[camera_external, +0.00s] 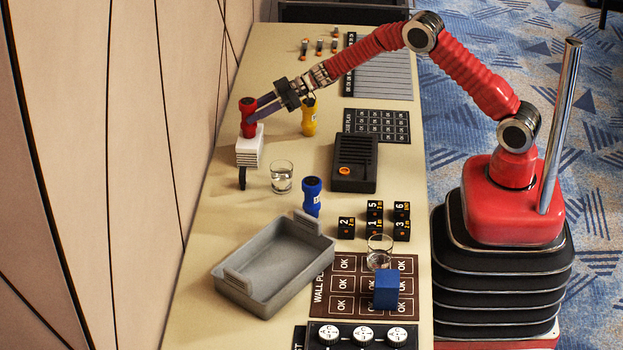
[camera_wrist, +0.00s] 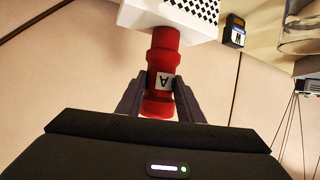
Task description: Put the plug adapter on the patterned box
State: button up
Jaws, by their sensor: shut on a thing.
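The plug adapter appears to be the red cylinder (camera_external: 248,128), which has a white "A" label in the wrist view (camera_wrist: 160,55). My gripper (camera_external: 256,108) is shut on it; in the wrist view the fingers (camera_wrist: 160,88) press on its sides. The patterned box (camera_external: 249,153) is white, with black diamonds in the wrist view (camera_wrist: 198,10). It stands at the left of the table. The red adapter is upright directly over the box, its lower end at the box top. I cannot tell if it rests there or hovers slightly.
A yellow cylinder (camera_external: 309,118) stands right of the box, below my forearm. A glass (camera_external: 281,178), a black box (camera_external: 354,163), a blue cylinder (camera_external: 312,197) and a grey tray (camera_external: 262,296) are nearer the front. The wall (camera_external: 130,150) is close on the left.

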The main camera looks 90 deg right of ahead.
jog(key=o, duration=1.1)
jog(key=shift+o, duration=0.2)
jog(key=shift+r, duration=0.1)
jog(key=v, duration=1.2)
